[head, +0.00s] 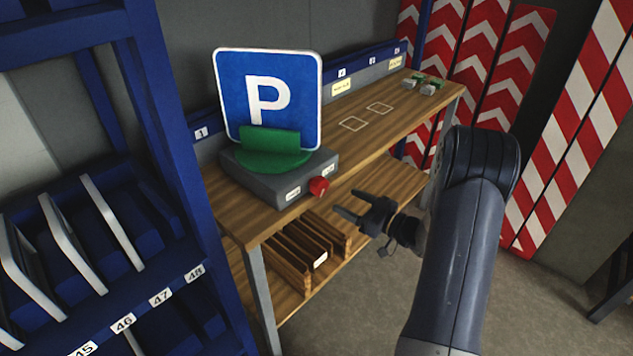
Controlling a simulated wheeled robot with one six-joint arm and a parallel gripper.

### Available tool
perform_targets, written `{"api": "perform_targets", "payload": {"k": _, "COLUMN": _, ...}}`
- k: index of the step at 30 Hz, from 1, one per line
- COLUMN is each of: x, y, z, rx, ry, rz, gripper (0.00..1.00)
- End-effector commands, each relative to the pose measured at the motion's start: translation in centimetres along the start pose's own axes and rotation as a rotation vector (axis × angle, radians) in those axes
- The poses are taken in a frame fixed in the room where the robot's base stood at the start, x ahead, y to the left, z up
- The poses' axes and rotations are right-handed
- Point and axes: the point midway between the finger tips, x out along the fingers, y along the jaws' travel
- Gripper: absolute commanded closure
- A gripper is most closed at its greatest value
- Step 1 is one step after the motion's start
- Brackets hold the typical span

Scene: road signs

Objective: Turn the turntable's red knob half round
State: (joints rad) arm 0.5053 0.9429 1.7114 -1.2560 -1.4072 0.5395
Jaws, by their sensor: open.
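The turntable has a grey box base (262,182) at the left end of the wooden bench, with a green round plate and holder (271,153) on top. A blue parking sign (270,95) with a white P stands upright in the green holder, its face toward me. The red knob (318,186) sticks out of the front of the grey base, near its right corner. My gripper (345,211) is open and empty. In the picture it is below and right of the red knob, in front of the bench, and apart from the knob.
The bench top (355,150) is clear in the middle, with two white outlines. Small grey and green parts (425,84) lie at its far right. A wooden slotted rack (300,250) is on the lower shelf. A blue shelf unit (165,170) stands close on the left.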

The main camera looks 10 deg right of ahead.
Motion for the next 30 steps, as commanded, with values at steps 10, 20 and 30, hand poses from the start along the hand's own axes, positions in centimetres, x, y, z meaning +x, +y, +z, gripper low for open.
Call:
{"api": "perform_targets", "payload": {"k": 10, "x": 6.5, "y": -0.2, "z": -0.1, "rx": -0.004, "ry": 0.001, "rz": -0.004, "gripper": 0.31}}
{"api": "perform_targets", "payload": {"k": 20, "x": 9.8, "y": -0.1, "z": 0.0, "rx": -0.003, "ry": 0.001, "rz": -0.001, "gripper": 0.31}}
{"api": "perform_targets", "payload": {"k": 30, "x": 9.9, "y": -0.1, "z": 0.0, "rx": -0.003, "ry": 0.001, "rz": 0.000, "gripper": 0.36}}
